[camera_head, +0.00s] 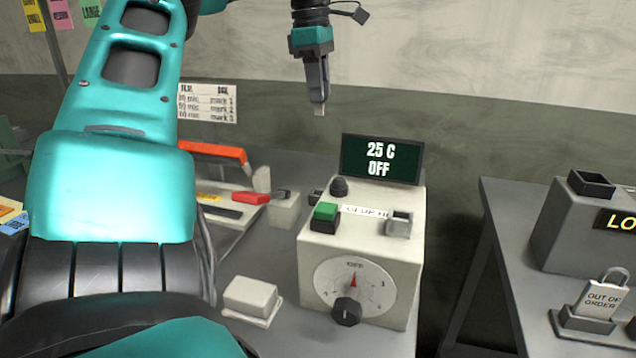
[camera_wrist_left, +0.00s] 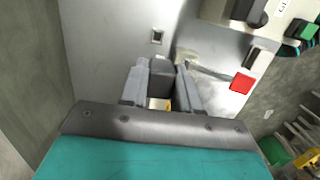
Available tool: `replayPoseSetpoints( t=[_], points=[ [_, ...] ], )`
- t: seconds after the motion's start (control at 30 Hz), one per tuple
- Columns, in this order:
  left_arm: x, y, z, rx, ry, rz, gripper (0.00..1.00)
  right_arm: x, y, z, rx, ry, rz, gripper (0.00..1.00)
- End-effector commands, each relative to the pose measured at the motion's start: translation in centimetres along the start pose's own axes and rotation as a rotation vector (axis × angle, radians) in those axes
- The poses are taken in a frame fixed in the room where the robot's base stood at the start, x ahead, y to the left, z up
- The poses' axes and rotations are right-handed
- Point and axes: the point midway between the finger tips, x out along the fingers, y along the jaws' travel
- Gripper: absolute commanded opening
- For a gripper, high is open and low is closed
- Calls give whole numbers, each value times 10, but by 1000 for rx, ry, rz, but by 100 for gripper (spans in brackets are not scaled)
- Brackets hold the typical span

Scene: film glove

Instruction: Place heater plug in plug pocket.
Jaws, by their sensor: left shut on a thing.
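My left gripper (camera_head: 319,100) hangs fingers down in the air, above and behind the control box (camera_head: 405,270). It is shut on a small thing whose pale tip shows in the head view. In the wrist view, a dark grey block (camera_wrist_left: 170,78) sits between the fingers; I take it for the heater plug, mostly hidden. A small open square holder (camera_head: 399,223) stands on the control box top at right. A small square opening (camera_wrist_left: 157,37) shows in the grey surface in the wrist view. I cannot tell which is the plug pocket. My right gripper is not in view.
The control box display (camera_head: 379,159) reads 25 C OFF; a green button (camera_head: 325,212) is on its top. A sealer with an orange-red bar (camera_head: 212,151) stands left. A white block (camera_head: 250,297) lies in front. A second table (camera_head: 497,215) is right, across a gap.

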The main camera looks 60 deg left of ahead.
Motion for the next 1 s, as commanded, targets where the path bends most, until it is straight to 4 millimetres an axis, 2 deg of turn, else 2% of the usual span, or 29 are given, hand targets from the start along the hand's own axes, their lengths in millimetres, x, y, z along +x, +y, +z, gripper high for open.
replayPoseSetpoints(
  t=[0.13, 0.23, 0.5, 0.6, 0.77, 1.0],
  points=[
    [26, 0, -7, 0, 0, -5, 1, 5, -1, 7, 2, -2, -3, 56],
    [53, 0, -9, 0, -2, -6, 1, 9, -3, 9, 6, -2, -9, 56],
    [119, 0, -17, 0, 1, -4, 1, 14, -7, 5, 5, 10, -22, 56],
    [133, 0, -19, -1, 1, -3, 1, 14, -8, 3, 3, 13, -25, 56],
    [144, 0, -20, -1, 0, -2, 1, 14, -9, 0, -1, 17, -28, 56],
    [184, 0, -25, -2, 2, -5, 1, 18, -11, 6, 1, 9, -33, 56]
  ],
)
